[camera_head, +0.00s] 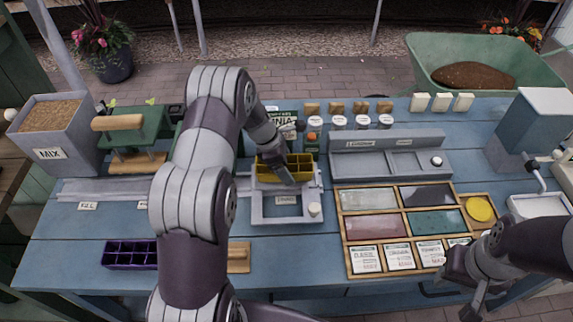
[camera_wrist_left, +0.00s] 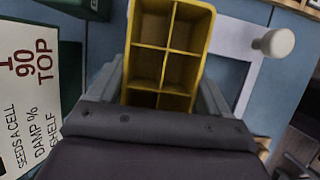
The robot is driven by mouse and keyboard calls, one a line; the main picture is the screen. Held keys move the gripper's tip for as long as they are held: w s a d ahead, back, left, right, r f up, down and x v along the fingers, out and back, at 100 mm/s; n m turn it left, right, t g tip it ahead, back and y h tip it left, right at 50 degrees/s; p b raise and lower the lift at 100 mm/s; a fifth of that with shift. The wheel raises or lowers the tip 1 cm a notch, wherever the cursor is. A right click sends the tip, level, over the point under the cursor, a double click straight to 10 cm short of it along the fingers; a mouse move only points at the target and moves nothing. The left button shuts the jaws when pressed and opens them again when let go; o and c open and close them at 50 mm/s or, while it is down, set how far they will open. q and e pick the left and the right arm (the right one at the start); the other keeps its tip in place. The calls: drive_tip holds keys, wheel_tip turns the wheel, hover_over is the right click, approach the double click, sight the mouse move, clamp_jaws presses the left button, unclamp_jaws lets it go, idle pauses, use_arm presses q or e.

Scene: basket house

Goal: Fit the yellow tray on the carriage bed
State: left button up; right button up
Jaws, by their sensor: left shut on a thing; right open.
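The yellow tray (camera_head: 268,170), divided into cells, is over the back part of the grey carriage (camera_head: 262,212). My left gripper (camera_head: 290,172) is shut on it. In the left wrist view the tray (camera_wrist_left: 186,72) sits between my two grey fingers, and part of the pale carriage frame (camera_wrist_left: 236,62) shows to its right. I cannot tell whether the tray rests on the bed or hangs just above it. The carriage has a white knob (camera_head: 314,209) at its front right. My right gripper (camera_head: 474,301) is open and empty at the lower right.
A purple tray (camera_head: 131,254) lies at the front left. A wooden sectioned box (camera_head: 403,212) stands right of the carriage, with a grey station (camera_head: 390,155) behind it. A MIX bin (camera_head: 52,133) stands at the far left. Bare blue tabletop shows left of the carriage.

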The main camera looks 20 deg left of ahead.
use_arm(q)
drive_tip(key=shift+f+b, duration=0.45)
drive_tip(key=shift+f, duration=0.3)
idle(0.6)
drive_tip(key=o, duration=1)
drive_tip(key=shift+c, duration=0.2)
wheel_tip(320, 180, up, 8)
drive_tip(key=p, duration=0.7)
drive_tip(key=shift+r, duration=0.1)
